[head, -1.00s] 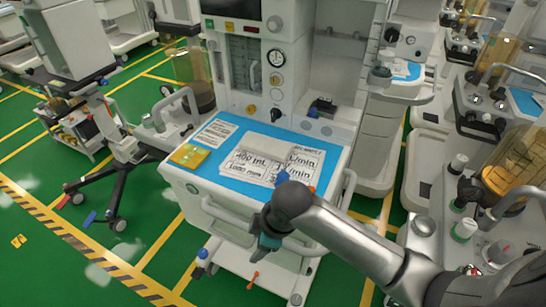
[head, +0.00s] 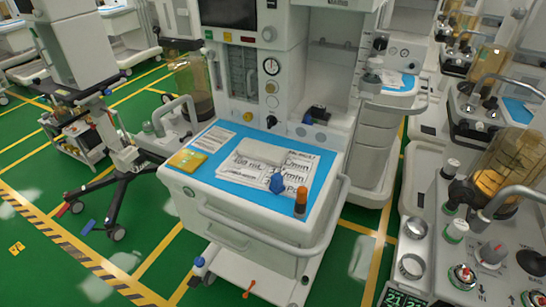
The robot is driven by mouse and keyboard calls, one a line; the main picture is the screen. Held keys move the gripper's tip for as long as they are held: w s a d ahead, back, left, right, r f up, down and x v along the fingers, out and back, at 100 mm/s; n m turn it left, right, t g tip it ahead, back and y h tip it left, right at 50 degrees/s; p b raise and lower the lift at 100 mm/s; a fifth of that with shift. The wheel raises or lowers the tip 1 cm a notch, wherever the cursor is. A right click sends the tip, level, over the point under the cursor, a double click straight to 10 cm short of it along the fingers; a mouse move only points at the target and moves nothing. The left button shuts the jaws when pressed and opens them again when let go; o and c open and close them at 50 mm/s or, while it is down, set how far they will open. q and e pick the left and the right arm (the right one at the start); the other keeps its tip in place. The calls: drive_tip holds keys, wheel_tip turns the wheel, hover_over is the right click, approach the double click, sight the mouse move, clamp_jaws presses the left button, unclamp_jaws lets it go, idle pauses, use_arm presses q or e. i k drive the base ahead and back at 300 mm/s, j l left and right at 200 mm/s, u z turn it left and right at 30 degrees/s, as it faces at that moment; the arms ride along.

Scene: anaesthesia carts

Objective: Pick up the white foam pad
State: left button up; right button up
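The white foam pad (head: 262,151) looks like a pale, flat block. It lies on printed white sheets on the blue top (head: 228,179) of the middle anaesthesia cart, towards the back of that surface. Its upper face is in clear view and nothing covers it. Neither of my grippers shows in the head view.
A yellow packet (head: 187,160) lies at the top's left corner. A small blue object (head: 277,184) and an orange-brown vial (head: 301,201) stand near the front right. A white rail (head: 334,215) runs around the cart's front. Another cart (head: 470,230) stands close at right.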

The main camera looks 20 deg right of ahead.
sight(262, 152)
drive_tip(key=i+j+z, duration=0.1)
drive_tip(key=z, duration=1.45)
drive_tip(key=j+z, duration=0.4)
drive_tip(key=k+j+z, duration=0.1)
drive_tip(key=j+z, duration=0.3)
drive_tip(key=k+j+z, duration=0.1)
drive_tip(key=j+z, duration=0.25)
drive_tip(key=k+j+z, duration=0.15)
drive_tip(key=j+z, duration=0.25)
